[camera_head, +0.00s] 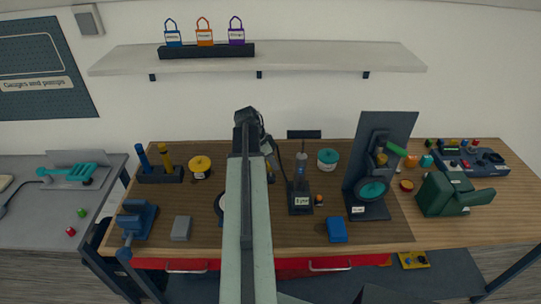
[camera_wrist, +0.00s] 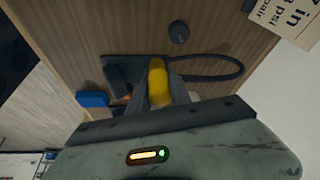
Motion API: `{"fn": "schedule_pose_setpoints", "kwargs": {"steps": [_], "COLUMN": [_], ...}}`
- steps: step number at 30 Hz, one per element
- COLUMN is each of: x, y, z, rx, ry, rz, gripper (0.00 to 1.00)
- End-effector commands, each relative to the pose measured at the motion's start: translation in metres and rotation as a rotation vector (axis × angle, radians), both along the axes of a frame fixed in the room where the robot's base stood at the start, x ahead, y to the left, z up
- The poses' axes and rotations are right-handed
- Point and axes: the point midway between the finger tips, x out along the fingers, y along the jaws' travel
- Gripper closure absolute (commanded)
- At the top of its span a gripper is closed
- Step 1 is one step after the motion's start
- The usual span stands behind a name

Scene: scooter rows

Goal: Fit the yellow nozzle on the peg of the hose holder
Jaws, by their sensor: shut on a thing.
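The yellow nozzle (camera_wrist: 158,88) is between the fingers of my gripper (camera_wrist: 160,78) in the wrist view. The gripper is shut on it, above the wooden bench top. A black hose (camera_wrist: 236,62) loops to the right of the nozzle. A dark round knob (camera_wrist: 179,33) stands on the wood beyond the nozzle; I cannot tell whether it is the hose holder's peg. In the head view my arm reaches to the back of the bench and largely hides the gripper. A small pump (camera_head: 300,190) on a dark labelled base stands just right of the arm.
A blue block (camera_head: 337,230) lies in front, right of the pump; it also shows in the wrist view (camera_wrist: 92,98). A tall dark panel (camera_head: 390,128) with a teal disc stands further right. A teal-topped reel (camera_head: 328,158) is near the back. A shelf (camera_head: 300,60) runs above.

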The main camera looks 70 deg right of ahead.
Motion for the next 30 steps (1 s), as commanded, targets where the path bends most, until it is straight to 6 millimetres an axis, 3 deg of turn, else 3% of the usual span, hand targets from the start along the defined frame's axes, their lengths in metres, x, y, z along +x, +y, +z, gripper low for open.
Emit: {"fn": "schedule_pose_setpoints", "kwargs": {"steps": [1,6,17,30], "x": [0.009,0.020,0.020,0.021], "y": [-0.023,-0.053,-0.053,-0.053], "z": [-0.004,-0.006,-0.015,-0.061], "rx": [0.000,0.001,0.000,0.001], "ry": [0.000,0.001,0.000,0.000], "rz": [0.000,0.001,0.001,0.002], "gripper": [1.00,1.00,1.00,1.00]}}
